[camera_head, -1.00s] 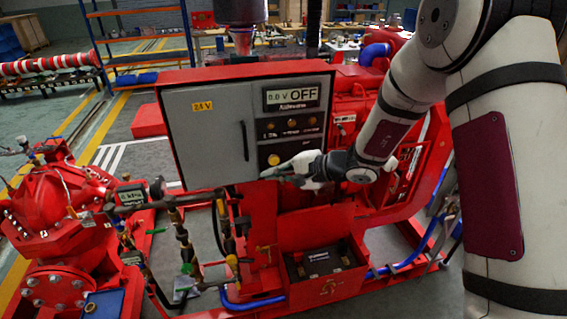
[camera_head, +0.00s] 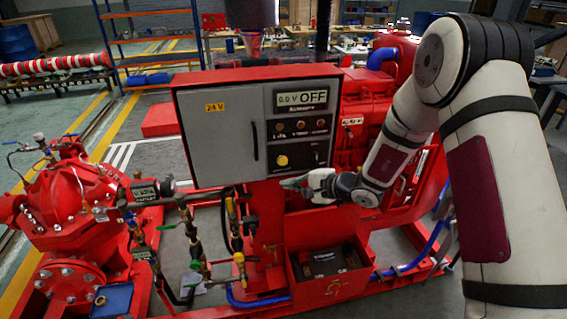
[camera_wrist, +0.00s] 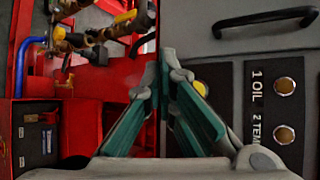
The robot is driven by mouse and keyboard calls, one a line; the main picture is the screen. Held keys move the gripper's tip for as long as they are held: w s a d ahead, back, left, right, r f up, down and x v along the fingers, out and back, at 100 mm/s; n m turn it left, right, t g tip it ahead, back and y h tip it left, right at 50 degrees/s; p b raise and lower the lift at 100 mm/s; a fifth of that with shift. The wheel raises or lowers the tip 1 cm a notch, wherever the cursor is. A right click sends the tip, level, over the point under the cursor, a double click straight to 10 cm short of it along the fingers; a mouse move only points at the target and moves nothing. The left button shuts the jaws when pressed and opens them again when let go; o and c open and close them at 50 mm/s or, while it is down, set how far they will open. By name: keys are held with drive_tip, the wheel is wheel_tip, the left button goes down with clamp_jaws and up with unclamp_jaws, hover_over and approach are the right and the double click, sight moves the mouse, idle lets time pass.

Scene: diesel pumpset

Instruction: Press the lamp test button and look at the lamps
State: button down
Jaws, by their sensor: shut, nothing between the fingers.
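The grey control panel (camera_head: 220,135) has a display (camera_head: 301,98) reading 0.0 V OFF. Below it is a row of small amber lamps (camera_head: 300,125). Under them sits a yellow round button (camera_head: 283,160); I cannot read its label. In the wrist view, amber lamps marked 1 OIL (camera_wrist: 285,86) and 2 TEMP (camera_wrist: 284,134) show; I cannot tell that they are lit. A yellow round part (camera_wrist: 201,88) shows partly behind a finger. My gripper (camera_head: 284,184) is shut and empty, just below the yellow button in the head view. Its teal fingers meet in the wrist view (camera_wrist: 165,68).
A black handle (camera_head: 255,141) stands out from the panel door. Pipes and valves (camera_head: 190,235) are to the lower left, beside the red pump (camera_head: 70,205). An open red box (camera_head: 330,285) with a battery lies below. Red engine parts stand at the right.

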sight(284, 165)
drive_tip(key=shift+w+a+b, duration=0.35)
drive_tip(key=shift+w+b, duration=0.35)
drive_tip(key=shift+w, duration=0.5)
drive_tip(key=shift+w+a+b, duration=0.4)
drive_tip(key=shift+w+b, duration=0.35)
drive_tip(key=shift+w, duration=0.5)
drive_tip(key=shift+w+a+b, duration=0.35)
drive_tip(key=shift+w+b, duration=0.35)
drive_tip(key=shift+w, duration=0.5)
drive_tip(key=shift+w, duration=0.15)
drive_tip(key=shift+w+a, duration=0.1)
drive_tip(key=shift+w, duration=0.2)
drive_tip(key=shift+w+a+b, duration=0.1)
drive_tip(key=shift+w+b, duration=0.25)
drive_tip(key=shift+b, duration=0.05)
drive_tip(key=shift+s, duration=0.1)
drive_tip(key=shift+s+d+p, duration=0.25)
drive_tip(key=shift+s+p, duration=0.35)
drive_tip(key=shift+s, duration=0.1)
drive_tip(key=shift+s, duration=0.15)
drive_tip(key=s+p, duration=0.1)
drive_tip(key=s, duration=0.1)
drive_tip(key=s+d+p, duration=0.1)
drive_tip(key=s+p, duration=0.1)
drive_tip(key=shift+s+d, duration=0.2)
drive_tip(key=shift+s, duration=0.1)
